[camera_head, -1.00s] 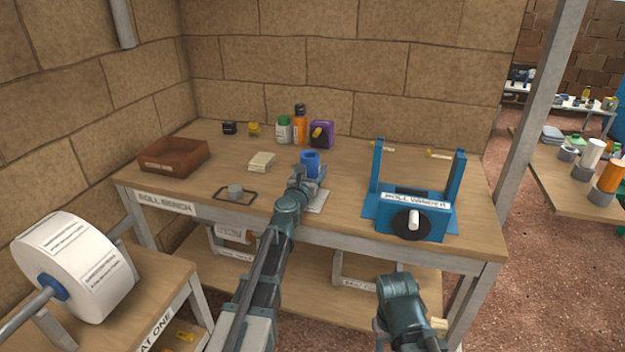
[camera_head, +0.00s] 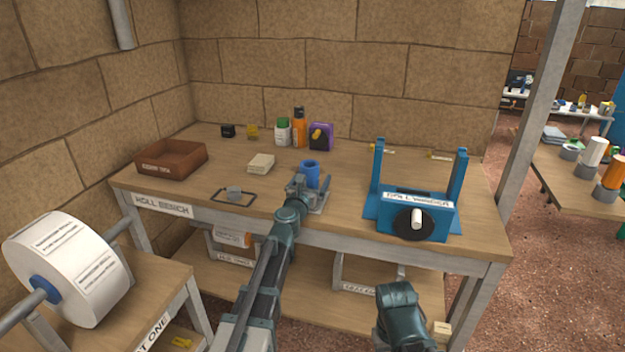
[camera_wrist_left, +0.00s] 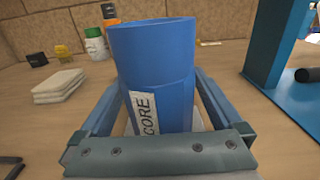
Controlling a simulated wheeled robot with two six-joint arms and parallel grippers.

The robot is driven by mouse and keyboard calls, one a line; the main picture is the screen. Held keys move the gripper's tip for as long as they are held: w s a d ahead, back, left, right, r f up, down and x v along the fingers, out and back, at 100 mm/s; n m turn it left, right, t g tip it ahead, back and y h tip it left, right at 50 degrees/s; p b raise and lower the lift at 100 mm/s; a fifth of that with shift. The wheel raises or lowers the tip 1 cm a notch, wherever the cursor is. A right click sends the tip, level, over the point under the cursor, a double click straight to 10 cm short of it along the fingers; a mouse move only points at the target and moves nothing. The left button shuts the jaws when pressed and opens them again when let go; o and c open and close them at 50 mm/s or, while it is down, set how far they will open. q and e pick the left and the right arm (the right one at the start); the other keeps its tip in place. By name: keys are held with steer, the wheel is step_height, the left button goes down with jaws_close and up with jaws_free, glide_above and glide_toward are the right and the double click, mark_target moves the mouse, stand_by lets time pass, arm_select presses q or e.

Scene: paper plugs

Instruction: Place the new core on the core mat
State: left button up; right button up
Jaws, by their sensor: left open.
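The new core is a blue hollow cylinder (camera_head: 310,173) with a white label reading CORE. It stands upright on the bench, over a pale grey mat (camera_head: 318,203) that is mostly hidden. In the left wrist view the core (camera_wrist_left: 160,70) stands between the two fingers of my left gripper (camera_wrist_left: 158,105). Those fingers are open, with a gap visible beside the core. My left gripper (camera_head: 303,184) reaches the core from the front in the head view. My right arm's end shows at the bottom, but its fingertips are out of clear sight.
A blue roll winder (camera_head: 412,212) stands right of the core. Bottles (camera_head: 299,128) and a purple box (camera_head: 321,136) stand behind. A large white roll (camera_head: 70,268) is at lower left.

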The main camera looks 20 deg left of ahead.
arm_select(q)
steer(key=shift+r, duration=0.1)
steer(key=shift+r, duration=0.15)
steer(key=s, duration=1.2)
steer(key=shift+a, duration=0.2)
